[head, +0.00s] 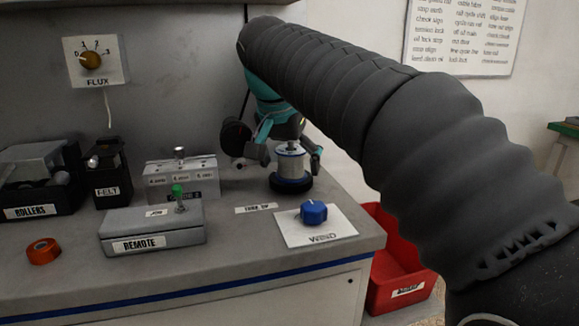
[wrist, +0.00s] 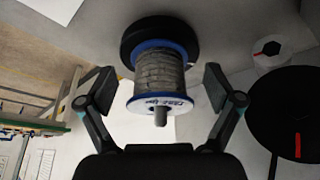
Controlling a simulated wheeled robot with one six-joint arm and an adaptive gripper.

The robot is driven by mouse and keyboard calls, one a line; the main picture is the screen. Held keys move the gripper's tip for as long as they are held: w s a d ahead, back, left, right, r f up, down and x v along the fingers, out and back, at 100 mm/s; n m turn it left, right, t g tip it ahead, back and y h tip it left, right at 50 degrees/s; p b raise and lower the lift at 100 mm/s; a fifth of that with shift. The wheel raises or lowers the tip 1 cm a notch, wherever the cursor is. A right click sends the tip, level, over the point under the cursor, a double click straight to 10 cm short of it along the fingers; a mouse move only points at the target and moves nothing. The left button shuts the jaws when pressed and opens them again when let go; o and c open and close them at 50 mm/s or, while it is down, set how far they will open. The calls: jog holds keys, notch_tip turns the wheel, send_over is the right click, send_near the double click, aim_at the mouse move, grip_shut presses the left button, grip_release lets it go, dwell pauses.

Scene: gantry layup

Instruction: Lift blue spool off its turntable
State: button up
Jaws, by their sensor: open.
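The blue spool (head: 290,163) has pale flanges with blue edges and grey winding. It sits upright on its black turntable (head: 291,185) on the bench. In the wrist view the spool (wrist: 159,72) lies between my finger pads, with its labelled end flange and centre stub facing the camera. The dark turntable (wrist: 131,36) shows behind it. My gripper (wrist: 160,88) is open, one finger on each side of the spool, with visible gaps at both pads. In the head view my gripper (head: 288,142) comes down over the spool from above and partly hides its top.
A blue knob (head: 313,211) on a white plate is in front of the spool. A grey block (head: 180,178) stands left of the turntable. A red bin (head: 395,270) is beyond the bench's right edge.

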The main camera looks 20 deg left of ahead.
aim_at(289, 151)
jog(key=shift+f, duration=0.1)
jog(key=c, duration=1.4)
jog(key=shift+r+p, duration=0.6)
jog(key=shift+r, duration=0.85)
jog(key=shift+r, duration=3)
jog(key=shift+r, duration=1.65)
